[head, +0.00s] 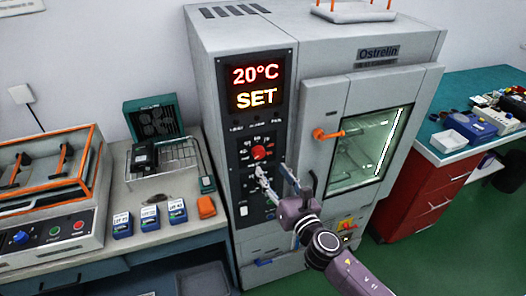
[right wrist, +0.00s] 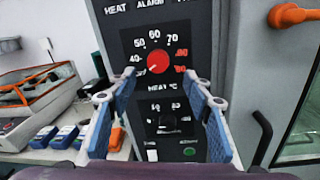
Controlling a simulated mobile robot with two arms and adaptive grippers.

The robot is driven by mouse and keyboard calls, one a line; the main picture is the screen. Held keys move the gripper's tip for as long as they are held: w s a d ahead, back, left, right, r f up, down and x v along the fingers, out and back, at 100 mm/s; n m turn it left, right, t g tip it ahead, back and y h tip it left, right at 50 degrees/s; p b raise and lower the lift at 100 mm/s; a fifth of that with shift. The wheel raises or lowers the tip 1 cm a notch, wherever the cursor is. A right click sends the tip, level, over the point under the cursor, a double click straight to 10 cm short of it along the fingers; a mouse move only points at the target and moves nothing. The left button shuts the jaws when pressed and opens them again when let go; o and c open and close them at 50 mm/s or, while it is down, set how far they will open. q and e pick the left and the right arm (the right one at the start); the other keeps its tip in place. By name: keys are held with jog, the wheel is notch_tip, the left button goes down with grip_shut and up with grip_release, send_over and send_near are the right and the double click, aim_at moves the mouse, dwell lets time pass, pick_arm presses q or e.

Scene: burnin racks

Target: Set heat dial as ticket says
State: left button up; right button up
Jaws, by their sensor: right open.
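The heat dial (head: 259,152) is a red round knob on the black control panel of the grey oven. In the right wrist view the red knob (right wrist: 158,61) sits in a ring of numbers, with 40 to 70 in white and higher ones in red. The display (head: 256,84) above reads 20°C SET. My right gripper (head: 274,176) is open and empty in front of the panel, its fingertips (right wrist: 160,84) just below the knob and apart from it. I cannot make out a readable ticket. My left gripper is out of view.
A second, black dial (right wrist: 167,120) sits below the heat dial. The oven door with its orange handle (head: 328,134) is to the right. Blue lot-labelled boxes (head: 150,217) and a wire rack (head: 172,158) stand on the left bench. A green-topped bench (head: 450,100) is at right.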

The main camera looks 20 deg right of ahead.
aim_at(260, 155)
jog(key=w, duration=0.4)
jog(key=w+a+p, duration=0.1)
jog(key=w, duration=0.1)
jog(key=shift+w, duration=0.65)
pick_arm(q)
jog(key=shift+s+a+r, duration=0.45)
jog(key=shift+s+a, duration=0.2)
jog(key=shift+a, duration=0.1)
pick_arm(e)
jog(key=shift+a, duration=0.1)
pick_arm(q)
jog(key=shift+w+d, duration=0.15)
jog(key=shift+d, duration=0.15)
pick_arm(e)
jog(key=c, duration=1.1)
